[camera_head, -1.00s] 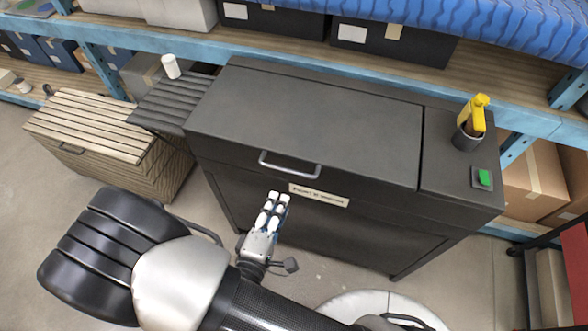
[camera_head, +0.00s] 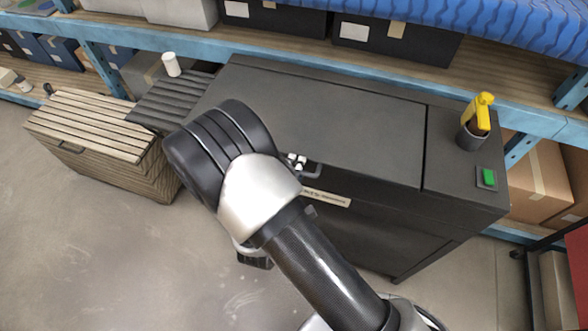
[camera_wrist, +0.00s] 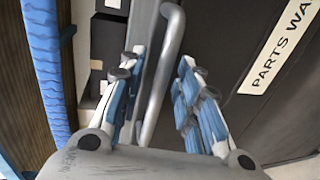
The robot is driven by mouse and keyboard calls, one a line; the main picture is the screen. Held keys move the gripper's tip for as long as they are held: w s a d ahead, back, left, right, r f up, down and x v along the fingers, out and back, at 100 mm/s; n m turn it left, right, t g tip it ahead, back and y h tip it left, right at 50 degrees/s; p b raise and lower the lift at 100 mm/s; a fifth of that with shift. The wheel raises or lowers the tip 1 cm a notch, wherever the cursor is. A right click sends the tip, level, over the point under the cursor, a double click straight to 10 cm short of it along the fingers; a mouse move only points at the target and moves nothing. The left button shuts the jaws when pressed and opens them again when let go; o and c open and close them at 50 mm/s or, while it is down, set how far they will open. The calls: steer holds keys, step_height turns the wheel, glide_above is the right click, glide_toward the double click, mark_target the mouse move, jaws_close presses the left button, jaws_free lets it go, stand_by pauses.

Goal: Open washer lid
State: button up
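The parts washer is a dark grey cabinet with a flat lid (camera_head: 330,110), which lies closed. A light metal bar handle (camera_head: 312,168) sits at the lid's front edge, partly hidden by my arm in the head view. In the wrist view the handle (camera_wrist: 160,80) runs lengthwise between my two fingers. My gripper (camera_wrist: 160,85) is open around it, with a gap to the finger on the right; whether the left finger touches it I cannot tell. In the head view only the white fingertips (camera_head: 297,161) show beside the handle.
A label plate (camera_head: 326,197) is on the front below the handle. A yellow spray bottle in a cup (camera_head: 478,122) and a green button (camera_head: 488,177) are on the fixed right top. A slatted crate (camera_head: 95,135) stands left.

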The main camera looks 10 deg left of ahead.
jaws_close()
stand_by(0.7)
